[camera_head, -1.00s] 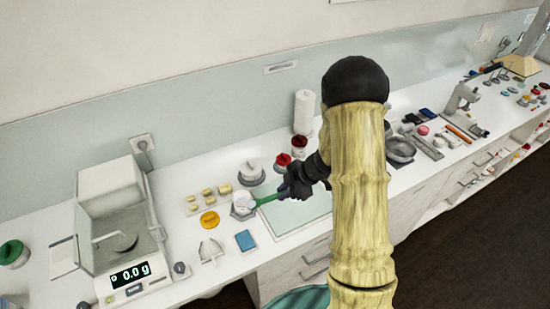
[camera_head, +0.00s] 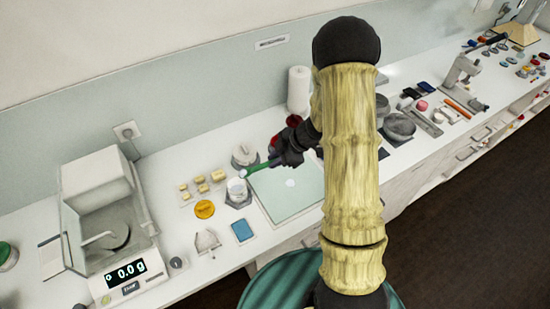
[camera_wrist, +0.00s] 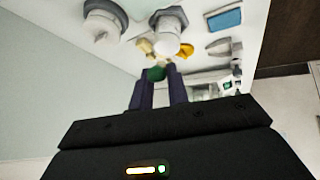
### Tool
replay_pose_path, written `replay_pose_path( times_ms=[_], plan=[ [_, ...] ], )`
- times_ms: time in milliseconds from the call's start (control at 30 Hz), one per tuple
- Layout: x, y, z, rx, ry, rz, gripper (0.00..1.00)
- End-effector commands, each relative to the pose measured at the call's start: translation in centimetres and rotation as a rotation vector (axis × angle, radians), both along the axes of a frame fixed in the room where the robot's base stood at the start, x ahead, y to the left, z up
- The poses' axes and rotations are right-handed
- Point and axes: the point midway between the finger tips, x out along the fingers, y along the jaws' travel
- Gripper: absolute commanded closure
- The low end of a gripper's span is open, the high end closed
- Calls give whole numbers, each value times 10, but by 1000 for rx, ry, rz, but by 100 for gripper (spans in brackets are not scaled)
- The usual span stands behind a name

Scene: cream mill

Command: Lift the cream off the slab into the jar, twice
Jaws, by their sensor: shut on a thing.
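My gripper (camera_head: 281,155) is shut on the green handle of a spatula (camera_head: 256,168), which points left and down. The spatula's far end is over or at the rim of the small white jar (camera_head: 237,190), which stands in a grey holder; I cannot tell whether it touches. The pale green slab (camera_head: 285,205) lies right of the jar, with a small white dab of cream (camera_head: 290,183) on it. In the wrist view the dark fingers (camera_wrist: 158,88) close on the green handle (camera_wrist: 155,74), and the white jar (camera_wrist: 167,40) is just beyond.
A lidded pot (camera_head: 245,155) stands behind the jar. Left of it are small yellow-topped pieces (camera_head: 202,185) and an orange disc (camera_head: 204,209). A blue block (camera_head: 242,230) lies in front. A scale (camera_head: 127,270) reading 0.0 g is at left; a paper roll (camera_head: 299,90) stands at the back.

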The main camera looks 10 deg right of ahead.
Motion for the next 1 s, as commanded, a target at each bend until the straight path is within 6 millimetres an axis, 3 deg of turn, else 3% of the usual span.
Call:
replay_pose_path(
  times_ms=[600, 1000],
  plan=[
    [0, 1, -42, 0, -1, 1, 100],
    [0, 1, -47, 0, -1, 1, 100]
  ],
)
